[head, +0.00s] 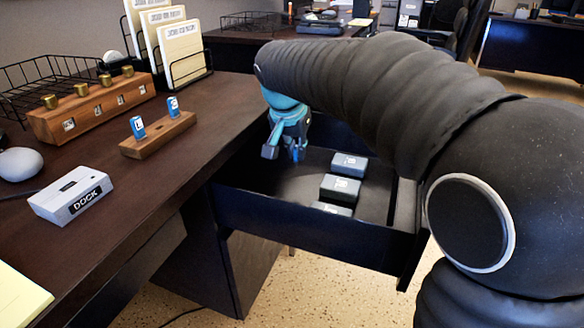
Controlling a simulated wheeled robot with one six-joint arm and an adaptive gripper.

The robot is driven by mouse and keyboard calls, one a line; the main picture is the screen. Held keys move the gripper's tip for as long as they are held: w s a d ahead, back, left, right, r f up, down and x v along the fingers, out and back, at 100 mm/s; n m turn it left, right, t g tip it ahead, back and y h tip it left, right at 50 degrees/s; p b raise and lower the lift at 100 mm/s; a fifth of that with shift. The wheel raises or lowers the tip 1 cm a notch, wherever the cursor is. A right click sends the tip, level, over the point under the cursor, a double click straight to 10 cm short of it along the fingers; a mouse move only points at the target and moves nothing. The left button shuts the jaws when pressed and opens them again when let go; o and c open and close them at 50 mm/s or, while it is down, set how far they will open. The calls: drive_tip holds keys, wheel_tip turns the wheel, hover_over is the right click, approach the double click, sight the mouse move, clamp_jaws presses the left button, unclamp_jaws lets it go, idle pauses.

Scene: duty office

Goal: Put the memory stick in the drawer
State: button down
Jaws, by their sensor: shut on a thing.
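The open drawer (300,228) juts out from the desk's right side, with several dark grey boxes in it. My gripper (284,154) is low over the left part of the drawer, its fingers reaching inside the walls. It is shut on a small blue piece (295,155), apparently a memory stick, mostly hidden by the fingers. I cannot tell whether the stick touches the drawer floor. Two blue memory sticks, one marked L (138,127) and one beside it (173,106), stand upright in a wooden holder (157,137) on the desk.
The grey boxes (340,188) line the drawer's right side. On the desk (130,205) are a white DOCK box (71,195), a wooden block with brass knobs (93,107), a wire tray (42,84), a card rack (178,50) and a mouse (20,164). My arm hides the drawer's back right.

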drive_tip(key=shift+w+a+f, duration=0.15)
drive_tip(key=shift+a+f, duration=0.2)
drive_tip(key=shift+a, duration=0.15)
drive_tip(key=shift+f+b, duration=0.55)
drive_tip(key=shift+f, duration=1.4)
drive_tip(key=shift+f, duration=0.1)
drive_tip(key=shift+f, duration=0.1)
drive_tip(key=c, duration=1.3)
unclamp_jaws()
drive_tip(key=shift+o, duration=0.2)
drive_tip(key=shift+r, duration=0.65)
drive_tip(key=p+v, duration=0.2)
drive_tip(key=v, duration=0.9)
